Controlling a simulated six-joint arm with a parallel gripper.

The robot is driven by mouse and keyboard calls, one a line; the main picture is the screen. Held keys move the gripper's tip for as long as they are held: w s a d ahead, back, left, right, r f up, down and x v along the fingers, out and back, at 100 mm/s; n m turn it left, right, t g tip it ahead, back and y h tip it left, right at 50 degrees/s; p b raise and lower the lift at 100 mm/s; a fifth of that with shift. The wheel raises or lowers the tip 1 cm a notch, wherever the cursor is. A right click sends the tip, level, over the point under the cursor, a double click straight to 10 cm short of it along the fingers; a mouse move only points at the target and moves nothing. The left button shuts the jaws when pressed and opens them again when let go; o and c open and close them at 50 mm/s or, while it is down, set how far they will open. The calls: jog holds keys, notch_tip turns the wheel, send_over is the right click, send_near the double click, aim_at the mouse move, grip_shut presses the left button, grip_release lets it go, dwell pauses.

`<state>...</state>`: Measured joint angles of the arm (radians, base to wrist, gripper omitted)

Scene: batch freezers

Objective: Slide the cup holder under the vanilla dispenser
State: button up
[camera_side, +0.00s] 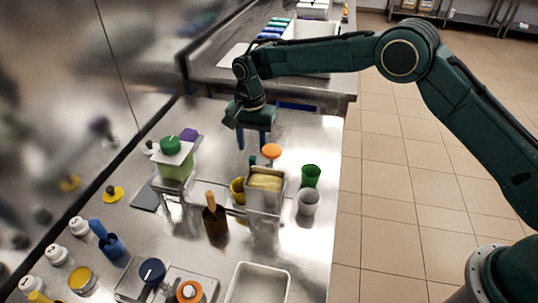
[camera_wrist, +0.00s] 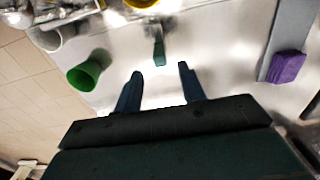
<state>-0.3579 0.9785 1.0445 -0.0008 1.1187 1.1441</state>
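The dispenser nearest my gripper is a metal box with pale yellow contents (camera_side: 265,181); I take it as the vanilla one, though no label is readable. A small teal handle (camera_wrist: 159,52) lies ahead of my fingers in the wrist view, joined to a blurred metal part that may be the cup holder. The holder's body is mostly hidden by the dispenser in the side view. A yellow cup (camera_side: 237,190) stands beside the dispenser, partly hidden. My gripper (camera_side: 247,143) points down behind the dispenser. Its fingers (camera_wrist: 158,76) are apart and empty, short of the handle.
A green cup (camera_side: 311,176) and a grey-white cup (camera_side: 307,202) stand right of the dispenser. An orange disc (camera_side: 271,151) is behind it. A green-lidded container (camera_side: 174,163) with a purple block (camera_side: 190,136) stands left.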

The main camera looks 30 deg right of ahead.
aim_at(253, 157)
jog(key=shift+f, duration=4)
jog(key=shift+c, duration=0.4)
grip_shut()
